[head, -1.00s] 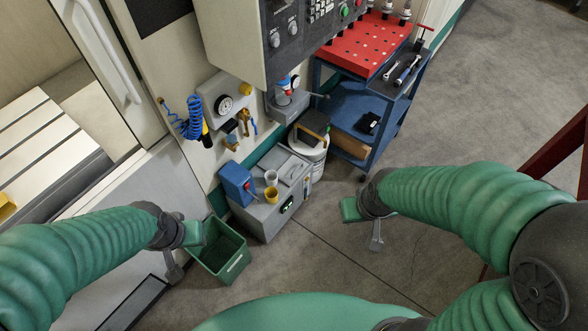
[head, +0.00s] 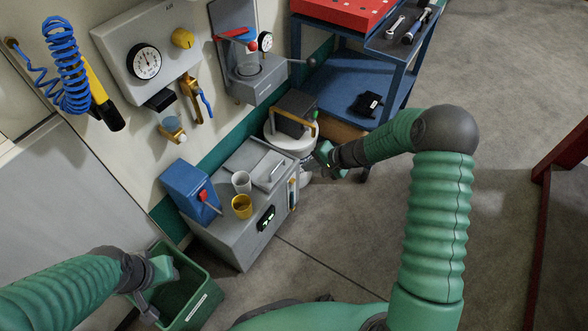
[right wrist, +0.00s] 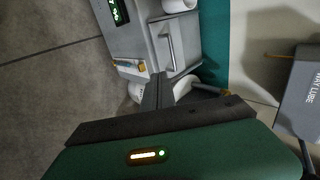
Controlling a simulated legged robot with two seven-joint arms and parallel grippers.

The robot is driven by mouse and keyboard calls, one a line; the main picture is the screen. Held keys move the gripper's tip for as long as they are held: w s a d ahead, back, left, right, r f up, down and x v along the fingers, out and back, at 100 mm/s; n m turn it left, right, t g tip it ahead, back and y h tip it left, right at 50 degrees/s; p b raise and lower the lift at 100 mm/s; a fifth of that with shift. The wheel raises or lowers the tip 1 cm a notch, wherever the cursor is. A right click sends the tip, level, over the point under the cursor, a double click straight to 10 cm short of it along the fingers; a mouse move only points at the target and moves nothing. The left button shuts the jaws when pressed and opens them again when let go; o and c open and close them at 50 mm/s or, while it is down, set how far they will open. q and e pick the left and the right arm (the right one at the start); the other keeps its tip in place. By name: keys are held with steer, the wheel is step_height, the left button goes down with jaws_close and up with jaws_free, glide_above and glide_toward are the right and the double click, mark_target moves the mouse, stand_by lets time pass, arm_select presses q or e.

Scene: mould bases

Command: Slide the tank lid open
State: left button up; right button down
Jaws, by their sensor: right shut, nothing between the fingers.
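The grey tank (head: 227,238) stands on the floor against the machine wall, with a lit display on its front. Its flat grey lid (head: 257,160) lies on top, with a bar handle (head: 270,173). In the right wrist view the handle (right wrist: 170,47) shows beyond my fingers. My right gripper (head: 308,166) is shut and empty, beside the tank's right end and apart from the handle. It shows in the right wrist view (right wrist: 159,88) with its fingers together. My left gripper (head: 147,304) is by the green bin, away from the tank; its jaws are unclear.
A white cup (head: 241,182), a yellow cup (head: 242,207) and a blue unit (head: 189,192) stand on the tank's left part. A white bucket (head: 291,140) stands behind my right gripper. A green bin (head: 198,307) is at front left. A blue cart (head: 350,77) stands behind.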

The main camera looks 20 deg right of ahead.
steer(key=b+x, duration=0.1)
steer(key=x, duration=0.3)
steer(key=w+r+b+x, duration=0.1)
steer(key=b+x, duration=0.1)
steer(key=x, duration=0.2)
steer(key=a+b+x, duration=0.1)
steer(key=x, duration=0.3)
steer(key=shift+w+a+r, duration=0.1)
steer(key=shift+w+r, duration=0.1)
